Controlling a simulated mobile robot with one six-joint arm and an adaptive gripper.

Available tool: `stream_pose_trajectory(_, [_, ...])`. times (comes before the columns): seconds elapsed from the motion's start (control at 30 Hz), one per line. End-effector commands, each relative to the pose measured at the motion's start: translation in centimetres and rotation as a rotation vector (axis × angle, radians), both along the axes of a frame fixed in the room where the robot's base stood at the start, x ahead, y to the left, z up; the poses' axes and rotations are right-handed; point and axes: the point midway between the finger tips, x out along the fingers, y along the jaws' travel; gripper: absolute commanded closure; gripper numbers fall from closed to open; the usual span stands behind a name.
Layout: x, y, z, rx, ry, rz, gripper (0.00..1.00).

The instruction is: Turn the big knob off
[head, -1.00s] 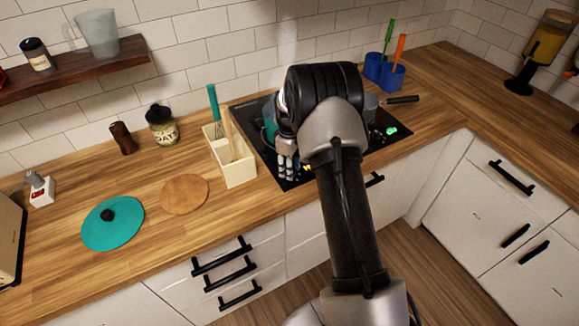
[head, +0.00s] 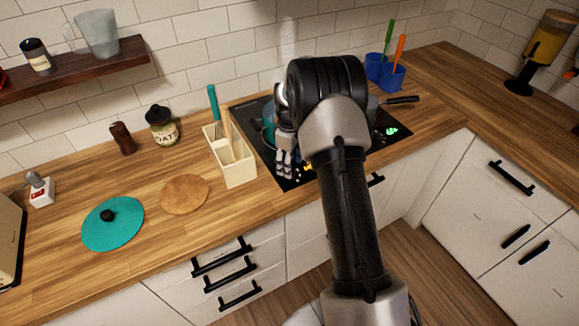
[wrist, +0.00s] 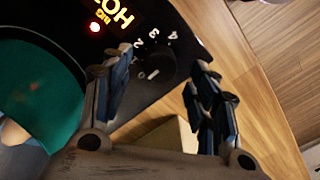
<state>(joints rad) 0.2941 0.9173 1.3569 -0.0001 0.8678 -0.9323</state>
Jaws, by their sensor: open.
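The black cooktop (head: 262,147) is set in the wooden counter and is partly hidden by my arm. In the wrist view a dark round knob (wrist: 154,68) sits on its surface, ringed by white numerals. Its pointer setting is too dark to read. A yellow lit "HOT" sign (wrist: 116,14) and a red light (wrist: 95,27) glow beside it. My gripper (head: 284,172) is over the cooktop's front left part. In the wrist view its open fingers (wrist: 163,66) appear on either side of the knob; I cannot tell whether they touch it.
A teal pot (wrist: 40,95) stands close to the left finger. A cream utensil box (head: 238,172) stands just left of the cooktop. Blue cups (head: 391,77) stand behind it. A teal lid (head: 112,224) and a round wooden board (head: 184,194) lie on the left counter.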

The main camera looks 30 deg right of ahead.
Motion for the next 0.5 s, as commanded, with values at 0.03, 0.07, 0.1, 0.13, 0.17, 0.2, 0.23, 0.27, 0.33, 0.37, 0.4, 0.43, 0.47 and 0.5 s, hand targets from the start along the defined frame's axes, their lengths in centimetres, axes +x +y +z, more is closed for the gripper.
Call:
stream_pose_trajectory(0.03, [0.1,0.0,1.3,-0.002,-0.005,0.000,0.46])
stream_pose_trajectory(0.07, [0.1,0.0,2.0,-0.001,-0.005,0.000,0.46])
stream_pose_trajectory(0.1, [0.1,0.0,2.9,-0.002,-0.006,0.000,0.46])
stream_pose_trajectory(0.13, [0.1,0.0,3.5,-0.001,-0.005,0.000,0.46])
stream_pose_trajectory(0.17, [0.1,0.0,4.2,-0.002,-0.005,0.000,0.46])
stream_pose_trajectory(0.2, [0.1,0.0,5.0,-0.001,-0.005,0.000,0.46])
stream_pose_trajectory(0.23, [0.1,0.0,5.6,-0.001,-0.005,0.000,0.46])
stream_pose_trajectory(0.27, [0.1,0.0,6.2,-0.001,-0.005,0.000,0.46])
stream_pose_trajectory(0.33, [0.1,0.0,7.4,-0.001,-0.004,0.000,0.46])
stream_pose_trajectory(0.37, [0.1,0.0,7.8,-0.001,-0.003,0.000,0.46])
stream_pose_trajectory(0.4, [0.1,0.0,8.3,-0.001,-0.003,0.000,0.46])
stream_pose_trajectory(0.43, [0.1,0.0,8.6,-0.001,-0.003,0.000,0.46])
stream_pose_trajectory(0.47, [0.1,0.0,8.9,0.000,-0.003,0.000,0.46])
stream_pose_trajectory(0.5, [0.0,0.0,9.2,0.000,-0.001,0.000,0.46])
